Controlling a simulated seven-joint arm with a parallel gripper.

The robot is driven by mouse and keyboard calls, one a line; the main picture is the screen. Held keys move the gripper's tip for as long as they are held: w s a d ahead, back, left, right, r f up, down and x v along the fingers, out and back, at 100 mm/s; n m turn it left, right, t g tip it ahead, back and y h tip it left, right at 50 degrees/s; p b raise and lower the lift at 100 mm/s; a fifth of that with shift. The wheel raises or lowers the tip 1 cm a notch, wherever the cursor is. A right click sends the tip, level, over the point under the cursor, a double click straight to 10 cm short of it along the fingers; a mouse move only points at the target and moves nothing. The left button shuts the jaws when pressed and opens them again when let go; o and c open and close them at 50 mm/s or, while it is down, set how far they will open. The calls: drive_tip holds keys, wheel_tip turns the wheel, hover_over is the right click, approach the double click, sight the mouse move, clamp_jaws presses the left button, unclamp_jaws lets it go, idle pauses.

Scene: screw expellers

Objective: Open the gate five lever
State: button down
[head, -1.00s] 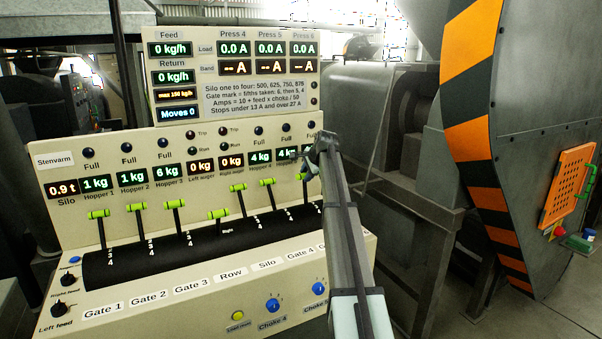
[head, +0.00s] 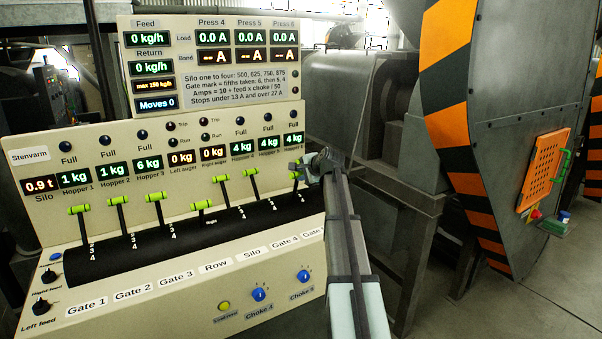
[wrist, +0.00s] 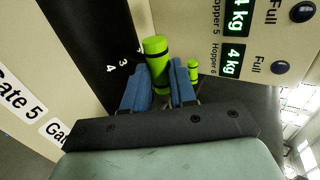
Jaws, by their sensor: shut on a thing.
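The gate five lever has a green handle (head: 295,176), at the right end of the lever row in the head view. In the wrist view its green handle (wrist: 156,55) stands between my two blue fingers. My gripper (wrist: 160,90) is shut on it; in the head view my gripper (head: 312,167) covers part of the handle and the lever's shaft. The Gate 5 label (wrist: 22,95) and marks 3 and 4 show beside the dark slotted drum (wrist: 85,40) in the wrist view.
The gate four lever (head: 250,171) stands close to the left, with more green-handled levers beyond. Another green handle (wrist: 193,70) is close beside my right finger in the wrist view. The display panel (head: 215,70) rises behind. A striped machine (head: 470,130) stands at right.

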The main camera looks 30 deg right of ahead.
drive_tip(key=shift+f, duration=0.5)
drive_tip(key=c, duration=1.3)
unclamp_jaws()
drive_tip(key=shift+w+f, duration=0.1)
drive_tip(key=o, duration=0.4)
drive_tip(key=shift+r, duration=0.2)
drive_tip(key=shift+r, duration=0.1)
drive_tip(key=v, duration=1.3)
drive_tip(key=shift+s+r, duration=0.15)
drive_tip(key=shift+s, duration=0.15)
